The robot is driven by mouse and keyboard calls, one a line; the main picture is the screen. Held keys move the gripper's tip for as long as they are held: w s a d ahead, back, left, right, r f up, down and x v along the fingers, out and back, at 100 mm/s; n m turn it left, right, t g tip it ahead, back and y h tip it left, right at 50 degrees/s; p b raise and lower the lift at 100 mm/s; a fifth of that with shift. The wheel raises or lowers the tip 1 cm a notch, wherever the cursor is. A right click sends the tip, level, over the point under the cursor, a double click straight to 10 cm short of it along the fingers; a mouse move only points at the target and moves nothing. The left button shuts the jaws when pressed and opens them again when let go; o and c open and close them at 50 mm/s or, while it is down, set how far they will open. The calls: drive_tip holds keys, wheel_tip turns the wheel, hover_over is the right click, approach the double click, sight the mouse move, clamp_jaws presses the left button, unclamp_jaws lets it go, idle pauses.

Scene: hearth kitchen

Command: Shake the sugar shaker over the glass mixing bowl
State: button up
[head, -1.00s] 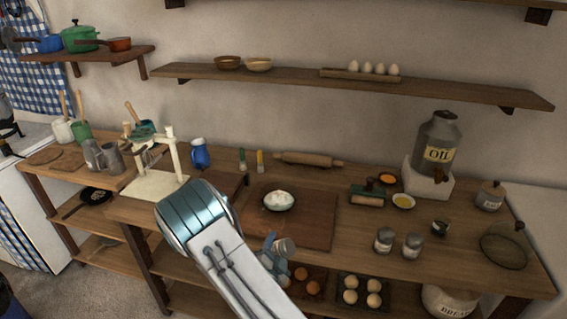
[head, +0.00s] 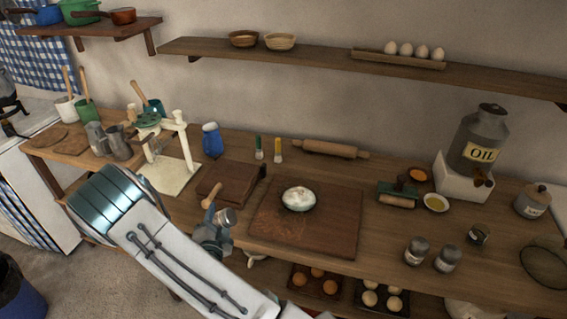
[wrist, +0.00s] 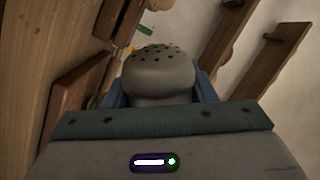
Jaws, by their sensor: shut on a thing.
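My gripper (head: 213,232) is shut on the sugar shaker (head: 227,217), a grey shaker with a domed lid. In the wrist view the shaker's lid (wrist: 160,62) shows its dark holes, between the blue fingers of my gripper (wrist: 160,90). A small round bowl (head: 299,203) with a white heap in it stands on a brown board; it looks like the glass mixing bowl. In the head view my gripper and the shaker are left of this bowl, near the board's left front corner, and apart from it. The shaker's lower body is hidden.
The board (head: 338,230) lies on the wooden table. A wooden box (head: 228,183) and a white stand (head: 172,172) are to its left. Two jars (head: 417,251) (head: 447,260), a roller (head: 397,201) and an oil can (head: 476,140) are to its right. A rolling pin (head: 330,148) lies behind.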

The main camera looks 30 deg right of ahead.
drive_tip(key=s+d+r+m+g+h+b, duration=0.2)
drive_tip(key=d+r+m+g+b, duration=0.1)
drive_tip(key=d+m, duration=0.6)
drive_tip(key=s+d+r+m+g+h+b, duration=0.2)
drive_tip(key=d+m+g+b, duration=0.4)
drive_tip(key=m, duration=0.9)
drive_tip(key=s+d+r+m+g+h+b, duration=0.2)
drive_tip(key=d+r+m+g+h+b, duration=0.2)
drive_tip(key=d+m, duration=0.7)
wheel_tip(320, 180, up, 2)
drive_tip(key=shift+d+r+m+g+b, duration=0.1)
drive_tip(key=shift+d+m+g+b, duration=0.3)
drive_tip(key=shift+g, duration=0.8)
